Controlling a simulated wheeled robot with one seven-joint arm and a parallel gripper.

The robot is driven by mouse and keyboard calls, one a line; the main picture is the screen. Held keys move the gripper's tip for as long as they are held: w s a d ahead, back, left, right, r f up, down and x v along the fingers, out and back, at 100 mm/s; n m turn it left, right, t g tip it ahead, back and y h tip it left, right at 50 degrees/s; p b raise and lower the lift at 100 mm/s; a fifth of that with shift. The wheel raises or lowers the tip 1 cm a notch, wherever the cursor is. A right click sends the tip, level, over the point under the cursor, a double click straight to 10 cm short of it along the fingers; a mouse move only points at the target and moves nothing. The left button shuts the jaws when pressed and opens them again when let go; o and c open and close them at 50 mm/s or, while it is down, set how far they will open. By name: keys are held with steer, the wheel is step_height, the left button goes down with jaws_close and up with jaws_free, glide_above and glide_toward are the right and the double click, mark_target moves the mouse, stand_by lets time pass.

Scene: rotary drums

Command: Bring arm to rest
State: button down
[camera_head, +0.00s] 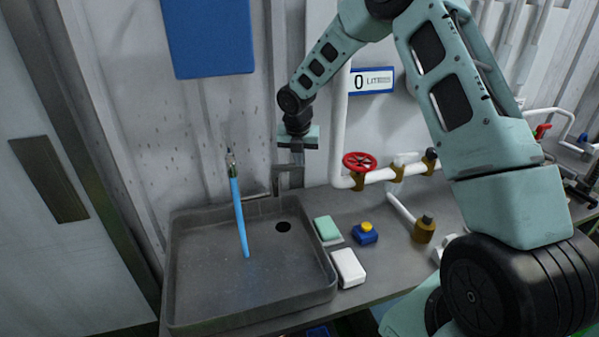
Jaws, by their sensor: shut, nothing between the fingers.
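My gripper (298,163) points down in front of the wall, above the back right corner of the grey sink (190,270). Its fingers are together with nothing seen between them. They are close to the sink's tap (283,179); I cannot tell whether they touch it. My teal arm reaches in from the right side and bends down at the top of the view.
A long blue shape (239,215), a stream or a rod, runs down into the sink. A green block (327,228), a white block (348,268) and a blue box with a yellow button (365,233) lie right of it. A red valve wheel (360,161) sits on white pipework.

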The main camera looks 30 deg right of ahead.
steer(key=shift+b+v, duration=0.35)
steer(key=shift+v, duration=1.55)
